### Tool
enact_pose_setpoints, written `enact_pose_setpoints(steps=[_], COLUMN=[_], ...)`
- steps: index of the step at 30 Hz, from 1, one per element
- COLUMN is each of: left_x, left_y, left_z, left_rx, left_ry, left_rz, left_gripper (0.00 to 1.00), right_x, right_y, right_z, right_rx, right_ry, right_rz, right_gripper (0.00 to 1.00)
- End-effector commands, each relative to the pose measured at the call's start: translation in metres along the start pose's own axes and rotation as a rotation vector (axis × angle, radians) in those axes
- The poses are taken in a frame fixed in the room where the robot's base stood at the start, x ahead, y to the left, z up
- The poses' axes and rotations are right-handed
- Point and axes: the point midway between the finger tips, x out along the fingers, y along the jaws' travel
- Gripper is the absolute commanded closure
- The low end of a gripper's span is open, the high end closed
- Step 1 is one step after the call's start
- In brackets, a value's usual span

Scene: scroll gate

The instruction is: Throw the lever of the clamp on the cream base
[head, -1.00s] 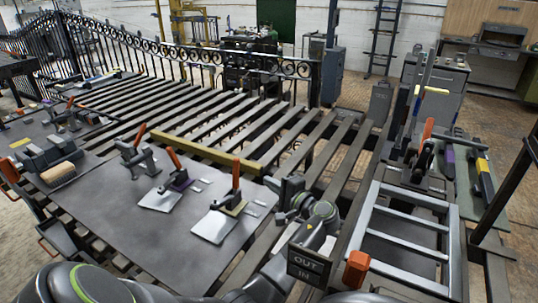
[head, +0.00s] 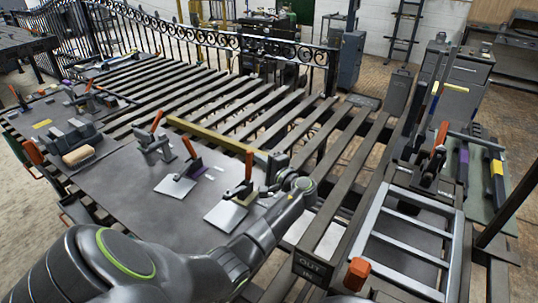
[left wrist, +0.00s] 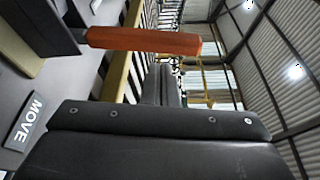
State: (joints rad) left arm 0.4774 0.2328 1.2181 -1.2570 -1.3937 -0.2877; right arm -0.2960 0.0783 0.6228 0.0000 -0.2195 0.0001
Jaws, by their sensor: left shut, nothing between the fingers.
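The clamp on the cream base (head: 243,194) stands near the right end of the grey metal table, its orange lever (head: 249,165) upright. My left gripper (head: 269,184) is shut and empty, just right of this lever. In the left wrist view the orange lever (left wrist: 145,40) crosses above the dark gripper (left wrist: 160,95), with part of the cream base (left wrist: 22,45) at the upper left. I cannot tell whether gripper and lever touch. My right gripper is not in view.
A tag reading MOVE (left wrist: 25,122) lies by the clamp. An OUT sign (head: 313,267) and a pale frame (head: 455,240) are at the right.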

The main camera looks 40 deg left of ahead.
Motion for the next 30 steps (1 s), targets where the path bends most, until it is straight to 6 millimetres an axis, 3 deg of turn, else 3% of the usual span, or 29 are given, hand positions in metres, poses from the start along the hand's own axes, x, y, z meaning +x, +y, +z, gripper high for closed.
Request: enact_pose_setpoints(steps=[6,17,30], left_x=[-0.004,-0.005,-0.013], left_y=[-0.001,0.001,0.006], left_z=[0.011,0.012,0.036], left_rx=[0.000,-0.001,-0.273], left_ry=[0.000,0.000,-0.002], left_rz=[0.000,0.000,-0.095], left_gripper=[1.00,1.00,1.00], right_x=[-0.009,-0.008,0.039], right_y=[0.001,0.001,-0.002], right_z=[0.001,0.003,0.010], right_rx=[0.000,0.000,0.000], right_ry=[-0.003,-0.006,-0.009], right_rz=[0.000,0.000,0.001], right_gripper=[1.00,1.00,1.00])
